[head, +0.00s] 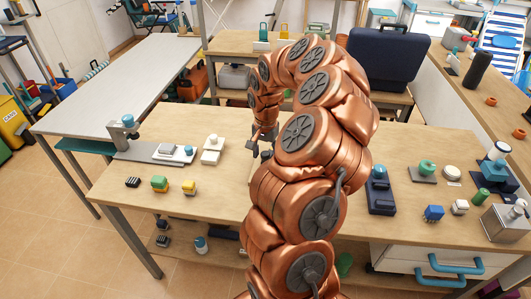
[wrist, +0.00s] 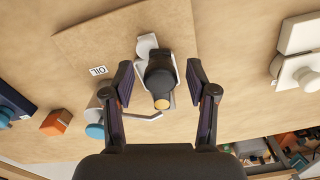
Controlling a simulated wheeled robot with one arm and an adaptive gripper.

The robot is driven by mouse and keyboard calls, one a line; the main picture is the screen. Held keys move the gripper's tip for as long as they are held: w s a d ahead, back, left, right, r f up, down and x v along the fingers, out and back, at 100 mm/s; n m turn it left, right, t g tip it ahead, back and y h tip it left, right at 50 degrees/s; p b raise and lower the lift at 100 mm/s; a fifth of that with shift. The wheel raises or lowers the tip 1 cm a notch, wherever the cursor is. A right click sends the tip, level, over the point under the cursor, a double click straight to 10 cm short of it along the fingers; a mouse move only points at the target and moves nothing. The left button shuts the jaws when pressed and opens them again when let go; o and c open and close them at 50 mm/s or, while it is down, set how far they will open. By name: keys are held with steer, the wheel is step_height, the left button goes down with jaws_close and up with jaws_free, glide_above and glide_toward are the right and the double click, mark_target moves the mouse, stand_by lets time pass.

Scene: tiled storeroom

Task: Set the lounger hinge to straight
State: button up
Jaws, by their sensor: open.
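My gripper (head: 264,143) hangs low over the wooden workbench, partly behind my own copper arm. In the wrist view my gripper (wrist: 159,72) is open, one finger on each side of a black fitting (wrist: 158,68) with a yellow end and a pale bracket. The fingers look apart from it. I cannot tell whether this fitting is the lounger hinge. A blue-framed, white-and-blue striped piece (head: 500,42) stands at the far right of the head view and looks like a lounger; its hinge is not clear.
An OIL label (wrist: 98,71) lies beside the black fitting. An orange block (wrist: 56,122) and a white fixture (wrist: 297,70) are farther out. The bench (head: 215,190) holds several small blocks at left and devices at right. A dark blue case (head: 388,62) stands behind.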

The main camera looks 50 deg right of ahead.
steer(key=shift+c, duration=0.3)
jaws_close()
stand_by(0.4)
